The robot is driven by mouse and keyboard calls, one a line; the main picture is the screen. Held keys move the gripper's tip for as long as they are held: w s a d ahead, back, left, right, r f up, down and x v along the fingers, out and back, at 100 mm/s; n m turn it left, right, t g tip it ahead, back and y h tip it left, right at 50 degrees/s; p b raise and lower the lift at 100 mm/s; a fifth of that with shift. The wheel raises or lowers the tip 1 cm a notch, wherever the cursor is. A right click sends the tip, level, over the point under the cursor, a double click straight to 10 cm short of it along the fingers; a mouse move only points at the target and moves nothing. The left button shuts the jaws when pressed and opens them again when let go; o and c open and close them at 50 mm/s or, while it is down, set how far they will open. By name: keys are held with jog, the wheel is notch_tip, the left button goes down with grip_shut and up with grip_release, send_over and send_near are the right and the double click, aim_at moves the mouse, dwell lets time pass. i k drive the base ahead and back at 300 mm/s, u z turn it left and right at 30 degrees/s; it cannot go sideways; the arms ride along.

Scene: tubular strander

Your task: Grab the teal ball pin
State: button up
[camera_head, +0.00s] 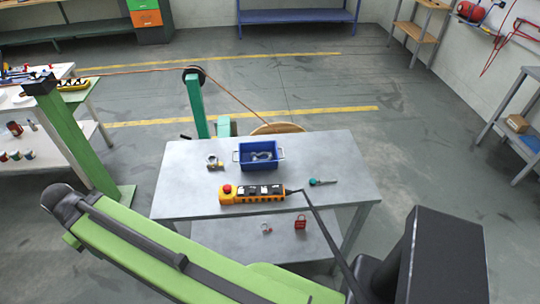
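The teal ball pin (322,182) lies on the right part of the grey metal table's top (345,160). It has a teal round head at its left and a thin darker part to the right. It lies just right of the yellow control pendant (252,194), with a small gap of bare tabletop. Nothing covers the pin. My gripper cannot be made out in the camera_head view; only parts of my green arm show across the lower left.
A blue bin (258,155) with metal parts stands behind the pendant. A small metal and yellow item (215,162) lies at its left. The pendant's black cable (323,225) runs off the table's front. A red padlock-like item (300,222) lies on the lower shelf. The tabletop's right end is clear.

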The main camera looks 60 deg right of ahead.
aim_at(313, 181)
jog(key=z, duration=1.45)
jog(key=k, duration=0.85)
jog(key=z, duration=0.1)
jog(key=i, duration=0.8)
jog(key=z, duration=1.15)
jog(key=k, duration=0.3)
jog(key=z, duration=0.05)
